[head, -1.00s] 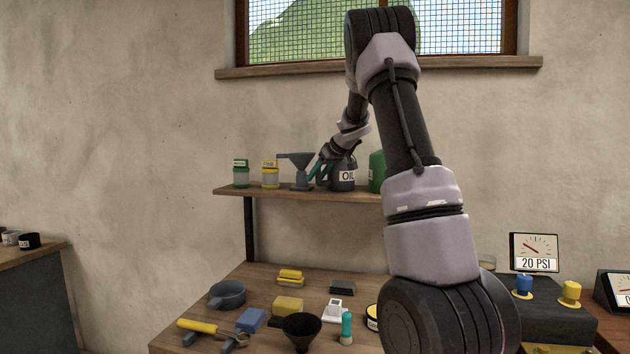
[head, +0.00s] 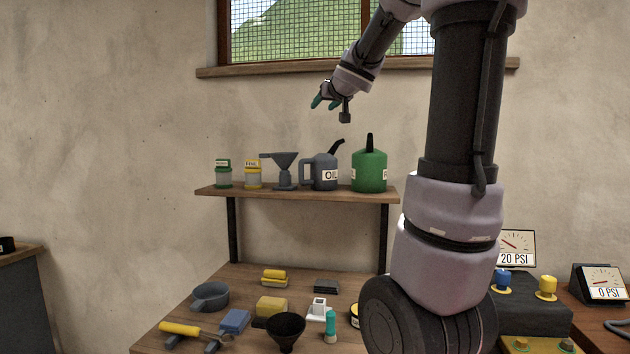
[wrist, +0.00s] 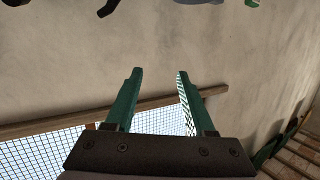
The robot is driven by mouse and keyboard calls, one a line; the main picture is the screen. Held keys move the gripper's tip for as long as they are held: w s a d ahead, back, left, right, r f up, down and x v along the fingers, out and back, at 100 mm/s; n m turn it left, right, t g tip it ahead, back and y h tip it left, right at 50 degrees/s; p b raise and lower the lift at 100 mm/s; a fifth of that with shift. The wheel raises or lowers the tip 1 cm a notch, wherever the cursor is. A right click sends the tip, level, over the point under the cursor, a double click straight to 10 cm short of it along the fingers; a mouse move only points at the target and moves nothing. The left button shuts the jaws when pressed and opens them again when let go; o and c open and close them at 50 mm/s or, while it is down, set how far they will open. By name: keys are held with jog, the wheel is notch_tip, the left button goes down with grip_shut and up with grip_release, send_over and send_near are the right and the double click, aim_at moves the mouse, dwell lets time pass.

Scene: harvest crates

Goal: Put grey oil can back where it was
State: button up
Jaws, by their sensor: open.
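The grey oil can (head: 324,172), with an "OIL" label, stands upright on the wall shelf (head: 300,195). It is between a grey funnel (head: 284,171) on its left and a green can (head: 369,172) on its right. My gripper (head: 325,103) is raised well above the shelf, apart from the can. In the wrist view my gripper (wrist: 158,75) has its green fingers spread with nothing between them.
Two small jars, one green-lidded (head: 223,174) and one yellow (head: 253,174), stand at the shelf's left. The bench (head: 250,300) below holds a grey pan (head: 211,297), a black funnel (head: 286,330), sponges and brushes. A window ledge (head: 280,70) is behind my gripper.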

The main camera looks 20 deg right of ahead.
jog(key=s+a+f+g+y, duration=0.1)
jog(key=s+a+f, duration=0.4)
jog(key=s, duration=0.5)
jog(key=s+a+f+m+g+y, duration=0.1)
jog(key=s+a+f+g, duration=0.3)
jog(key=s, duration=0.6)
jog(key=s+a+f+m+g+y, duration=0.1)
jog(key=s+a+f+g, duration=0.2)
jog(key=s+a+f, duration=0.4)
jog(key=s+f, duration=0.1)
jog(key=s, duration=0.2)
jog(key=shift+f+y, duration=0.35)
jog(key=shift+y, duration=0.05)
